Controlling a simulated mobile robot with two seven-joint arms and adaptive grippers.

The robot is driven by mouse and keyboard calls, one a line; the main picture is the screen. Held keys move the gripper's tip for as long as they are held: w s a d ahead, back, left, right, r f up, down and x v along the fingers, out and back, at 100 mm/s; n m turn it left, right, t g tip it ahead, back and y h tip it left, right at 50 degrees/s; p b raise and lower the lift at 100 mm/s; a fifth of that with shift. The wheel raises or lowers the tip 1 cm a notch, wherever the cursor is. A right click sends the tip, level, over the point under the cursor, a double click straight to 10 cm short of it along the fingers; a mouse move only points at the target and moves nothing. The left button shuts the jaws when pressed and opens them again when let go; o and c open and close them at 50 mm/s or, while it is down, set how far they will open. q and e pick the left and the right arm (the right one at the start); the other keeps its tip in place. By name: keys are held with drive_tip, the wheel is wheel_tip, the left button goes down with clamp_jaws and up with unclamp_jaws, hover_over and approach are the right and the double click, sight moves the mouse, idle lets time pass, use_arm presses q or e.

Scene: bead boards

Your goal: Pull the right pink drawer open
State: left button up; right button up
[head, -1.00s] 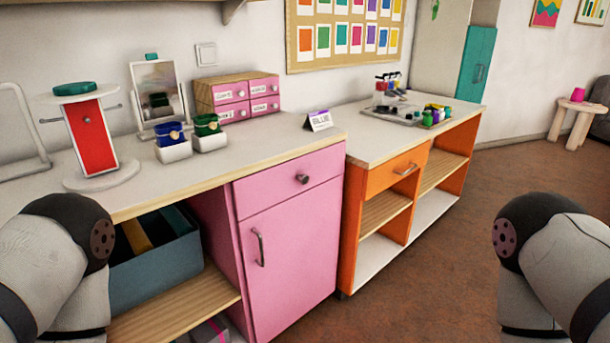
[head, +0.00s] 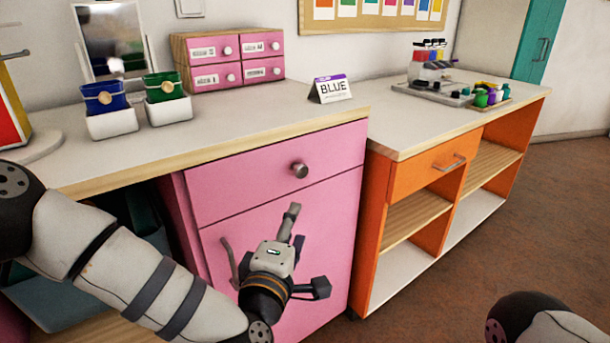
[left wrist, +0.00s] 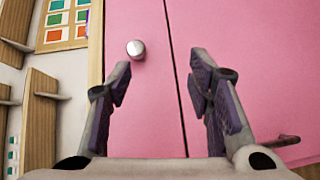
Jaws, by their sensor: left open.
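The wide pink drawer (head: 275,172) at the top of the pink cabinet is shut, its front flush above the door. Its round metal knob (head: 299,170) is near the middle of its front. My left gripper (head: 294,228) is open and empty, in front of the pink door, below the knob. In the left wrist view the picture is turned sideways. There the open fingers (left wrist: 160,72) face the pink front, and the knob (left wrist: 135,49) shows beyond the left finger's tip, untouched. My right gripper is out of view; only part of my right arm shows at bottom right.
The pink door (head: 330,225) has a bar handle (head: 229,262) beside my gripper. An orange cabinet (head: 420,172) stands to the right.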

sight(300, 173)
use_arm(q)
drive_tip(key=shift+n+t+y, duration=0.4)
drive_tip(key=shift+n+t, duration=0.2)
drive_tip(key=shift+n, duration=0.1)
drive_tip(key=w+r, duration=0.1)
drive_tip(key=w, duration=0.3)
drive_tip(key=w+r+b, duration=0.1)
drive_tip(key=w, duration=0.4)
drive_tip(key=w+d+r, duration=0.1)
drive_tip(key=w, duration=0.3)
drive_tip(key=shift+w+d, duration=0.1)
drive_tip(key=shift+w, duration=0.25)
clamp_jaws()
